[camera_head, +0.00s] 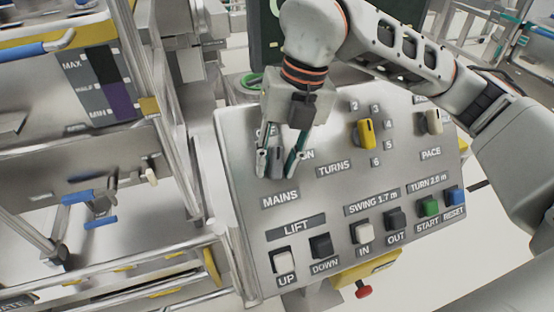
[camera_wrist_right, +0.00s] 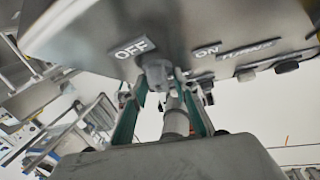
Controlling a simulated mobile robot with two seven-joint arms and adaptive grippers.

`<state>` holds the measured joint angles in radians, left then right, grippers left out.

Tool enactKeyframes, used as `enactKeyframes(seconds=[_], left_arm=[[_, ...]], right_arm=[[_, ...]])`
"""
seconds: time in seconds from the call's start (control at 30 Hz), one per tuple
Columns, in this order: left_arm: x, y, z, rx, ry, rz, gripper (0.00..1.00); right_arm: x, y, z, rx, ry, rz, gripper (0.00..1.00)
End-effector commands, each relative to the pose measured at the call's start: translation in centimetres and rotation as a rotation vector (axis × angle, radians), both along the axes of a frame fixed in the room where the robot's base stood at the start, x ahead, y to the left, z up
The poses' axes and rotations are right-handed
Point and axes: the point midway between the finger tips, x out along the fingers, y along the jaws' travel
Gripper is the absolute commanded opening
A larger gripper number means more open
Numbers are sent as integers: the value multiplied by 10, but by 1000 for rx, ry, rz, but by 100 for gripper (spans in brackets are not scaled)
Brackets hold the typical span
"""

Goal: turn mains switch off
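The mains switch (camera_head: 276,162) is a grey lever on the sloping metal panel, above the MAINS label (camera_head: 280,198). An ON label (camera_head: 307,154) is to its right; the label on its left is mostly hidden by my gripper. My right gripper (camera_head: 277,165) is at the switch, one finger on each side of the lever, with the fingers apart. In the right wrist view, the switch (camera_wrist_right: 157,72) is between the two fingertips (camera_wrist_right: 160,84), below the OFF label (camera_wrist_right: 134,48). Some gap shows beside the lever; firm contact cannot be told. My left gripper is not in view.
The control panel (camera_head: 235,180) also carries a yellow TURNS knob (camera_head: 366,133), a PACE knob (camera_head: 433,122), and several buttons along its lower part. A red knob (camera_head: 363,291) is under the panel. Metal rails and a machine with blue handles (camera_head: 90,200) stand at left.

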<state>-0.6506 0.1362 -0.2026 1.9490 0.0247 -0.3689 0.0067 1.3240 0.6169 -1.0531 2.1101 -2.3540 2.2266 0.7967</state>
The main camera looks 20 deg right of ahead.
Motion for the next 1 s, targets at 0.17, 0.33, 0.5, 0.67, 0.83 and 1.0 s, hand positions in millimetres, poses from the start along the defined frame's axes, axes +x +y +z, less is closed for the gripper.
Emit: enactKeyframes(seconds=[0.17, 0.33, 0.5, 0.67, 0.83, 1.0], left_arm=[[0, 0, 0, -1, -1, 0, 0], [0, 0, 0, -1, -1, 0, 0], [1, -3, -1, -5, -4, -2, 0], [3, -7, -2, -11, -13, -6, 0], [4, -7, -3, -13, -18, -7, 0], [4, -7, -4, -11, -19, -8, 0]], right_arm=[[1, 0, 0, 1, -2, 0, 6], [1, 0, 0, -7, -3, 5, 6], [2, 1, 1, -59, -9, 49, 6], [2, 2, 1, -129, -13, 108, 6], [2, 2, 1, -193, -14, 162, 6], [2, 2, 1, -222, -13, 185, 6]])
